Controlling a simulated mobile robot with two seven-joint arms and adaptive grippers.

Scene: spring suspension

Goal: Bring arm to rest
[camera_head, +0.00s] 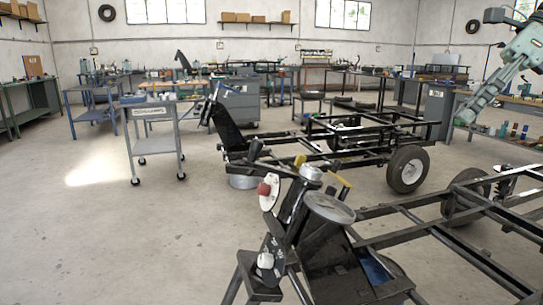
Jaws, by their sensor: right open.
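My right arm comes in from the upper right edge. Its pale green-grey gripper (468,112) hangs down and to the left in the air, in front of the far workbenches. The gripper is open and I see nothing held in it. It is well above the near cart frame and apart from it. My left arm and left gripper are not in view.
A black cart frame (390,238) with a pedal assembly fills the lower right. A second wheeled frame (345,150) stands behind it. A grey trolley (152,115) stands at left. Workbenches line the back. The floor (110,235) at lower left is clear.

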